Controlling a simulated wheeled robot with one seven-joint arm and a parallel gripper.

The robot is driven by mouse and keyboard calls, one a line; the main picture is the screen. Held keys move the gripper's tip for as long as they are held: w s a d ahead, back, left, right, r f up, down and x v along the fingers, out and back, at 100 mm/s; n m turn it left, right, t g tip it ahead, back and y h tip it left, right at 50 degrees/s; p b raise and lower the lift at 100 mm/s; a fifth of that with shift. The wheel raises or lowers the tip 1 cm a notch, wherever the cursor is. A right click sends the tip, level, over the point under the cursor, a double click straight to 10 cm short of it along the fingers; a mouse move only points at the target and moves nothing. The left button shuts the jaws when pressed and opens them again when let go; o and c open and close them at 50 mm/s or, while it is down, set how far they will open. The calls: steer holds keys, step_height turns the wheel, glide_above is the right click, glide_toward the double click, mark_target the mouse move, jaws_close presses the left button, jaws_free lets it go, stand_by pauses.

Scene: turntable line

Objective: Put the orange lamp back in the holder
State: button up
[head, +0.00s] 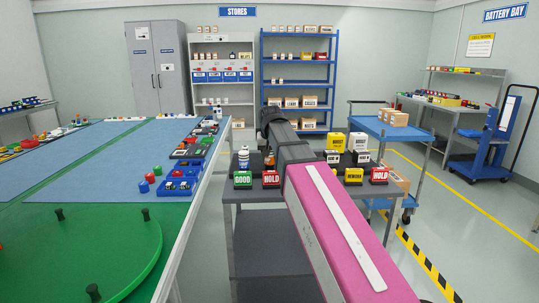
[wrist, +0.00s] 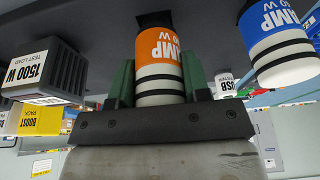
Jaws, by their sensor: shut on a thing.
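My gripper (wrist: 158,62) is shut on the orange lamp (wrist: 160,48), with one green finger on each side of it. The wrist view is upside down, and the lamp's lower end points to its top edge. A dark square patch lies at that end; I cannot tell whether it is the holder, or whether the lamp touches it. In the head view the orange lamp (head: 270,161) shows beside my arm, above the dark table (head: 270,222). My fingers are hidden there. A blue lamp (wrist: 277,45) stands beside the orange one; it also shows in the head view (head: 243,157).
A test load block (wrist: 45,72) and a yellow boost pack (wrist: 40,120) stand near the lamp in the wrist view. Green GOOD (head: 242,180) and red HOLD (head: 271,179) signs line the table's front edge. A green turntable (head: 80,255) is at left.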

steer(key=shift+f, duration=0.65)
steer(key=o, duration=1.1)
